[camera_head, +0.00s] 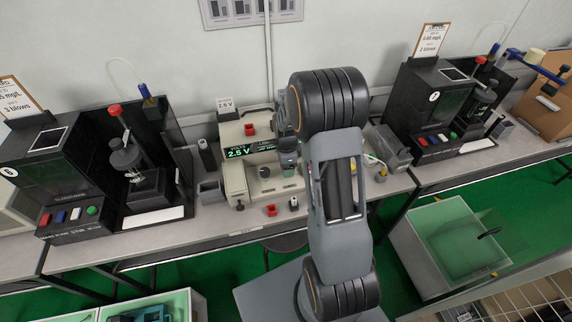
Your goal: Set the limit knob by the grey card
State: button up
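A beige power unit (238,183) stands on the bench in the middle. Its green-lit display (240,153) reads 2.5 V. A small pale grey card (225,104) marked "2.5 V" stands at its back left. A small dark round knob (265,172) is on its front, and a grey one (289,171) is to the right; I cannot tell which is the limit knob. My gripper (288,160) points down over the unit's right part, close above the grey knob. My arm hides the unit's right side. The fingers are too small and dark to read as open or shut.
Black testers stand at the left (40,175) and right (425,105), with clipboard cards behind. A red clip (271,210) and a small dark-topped item (293,203) lie at the bench's front edge. A glass-topped case (445,240) stands below right.

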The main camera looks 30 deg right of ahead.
notch_tip(320, 180, up, 14)
dwell(0.7)
jog(key=shift+f, duration=0.1)
dwell(0.4)
